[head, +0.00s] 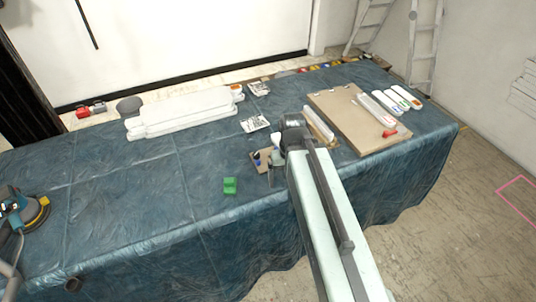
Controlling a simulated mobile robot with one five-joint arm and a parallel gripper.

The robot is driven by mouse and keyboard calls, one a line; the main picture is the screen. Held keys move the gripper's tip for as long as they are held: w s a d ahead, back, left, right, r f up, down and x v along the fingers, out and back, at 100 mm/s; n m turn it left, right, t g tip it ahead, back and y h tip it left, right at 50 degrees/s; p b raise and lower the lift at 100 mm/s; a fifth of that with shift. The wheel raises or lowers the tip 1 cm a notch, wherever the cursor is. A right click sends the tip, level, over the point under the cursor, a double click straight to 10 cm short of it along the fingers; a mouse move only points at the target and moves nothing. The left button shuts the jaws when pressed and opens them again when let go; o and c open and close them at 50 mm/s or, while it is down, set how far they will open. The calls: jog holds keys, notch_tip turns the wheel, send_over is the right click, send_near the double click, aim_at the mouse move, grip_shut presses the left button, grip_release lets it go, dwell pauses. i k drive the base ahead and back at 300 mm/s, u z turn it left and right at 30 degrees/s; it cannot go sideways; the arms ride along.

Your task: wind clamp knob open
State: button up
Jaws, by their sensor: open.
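My arm reaches in from the bottom right over a table covered in blue sheeting. My gripper (272,163) is at its far end, small in the head view, with open jaws pointing down. Just left of the jaws, a small brown block or plate (264,155) carries a dark blue, knob-like part (256,159). This may be the clamp and its knob, but it is too small to be sure. The jaws look beside or above it; I cannot tell whether they touch it. The wrist and arm hide what lies directly behind and to their right.
A brown board (352,118) with a red part (389,133) is to the right. White mouldings (185,110) lie at the back left. A sander (22,210) is at far left. The front middle-left sheeting is clear.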

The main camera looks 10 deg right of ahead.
aim_at(256, 154)
jog(key=u, duration=1.25)
jog(key=k, duration=0.95)
jog(key=z, duration=0.8)
jog(key=i, duration=1.05)
jog(key=u, duration=0.05)
